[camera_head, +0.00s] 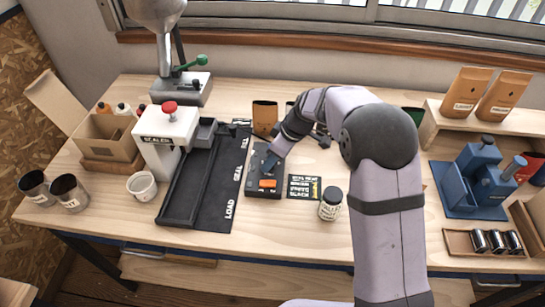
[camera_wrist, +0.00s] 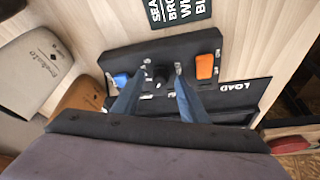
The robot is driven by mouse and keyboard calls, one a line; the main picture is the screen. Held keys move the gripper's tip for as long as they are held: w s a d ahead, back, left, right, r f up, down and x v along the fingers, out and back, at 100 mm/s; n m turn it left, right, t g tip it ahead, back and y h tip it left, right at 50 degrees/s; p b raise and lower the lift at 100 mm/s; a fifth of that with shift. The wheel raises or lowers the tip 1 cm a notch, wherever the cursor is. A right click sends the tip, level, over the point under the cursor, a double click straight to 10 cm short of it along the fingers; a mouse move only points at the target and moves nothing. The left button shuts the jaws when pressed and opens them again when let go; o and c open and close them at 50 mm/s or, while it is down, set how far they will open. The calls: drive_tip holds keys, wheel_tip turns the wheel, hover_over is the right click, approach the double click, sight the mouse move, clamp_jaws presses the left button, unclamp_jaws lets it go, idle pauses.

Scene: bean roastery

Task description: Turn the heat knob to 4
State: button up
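The heat knob (camera_wrist: 160,76) is a small black knob on a dark control box (camera_wrist: 190,47), with small white marks around it that are too small to read. My gripper (camera_wrist: 161,69) has two blue fingers, one on each side of the knob, with visible gaps between them and it. The gripper is open and holds nothing. In the head view, my gripper (camera_head: 271,163) reaches down over the control box (camera_head: 252,178), and the knob is hidden there. An orange switch (camera_head: 267,183) shows at the box's near end; it also shows in the wrist view (camera_wrist: 205,66).
A blue button (camera_wrist: 121,79) sits at the box's other end. The black tray marked LOAD (camera_head: 203,180) lies left of the box. The table front is clear.

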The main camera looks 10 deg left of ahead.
drive_tip(key=shift+c, duration=0.4)
clamp_jaws()
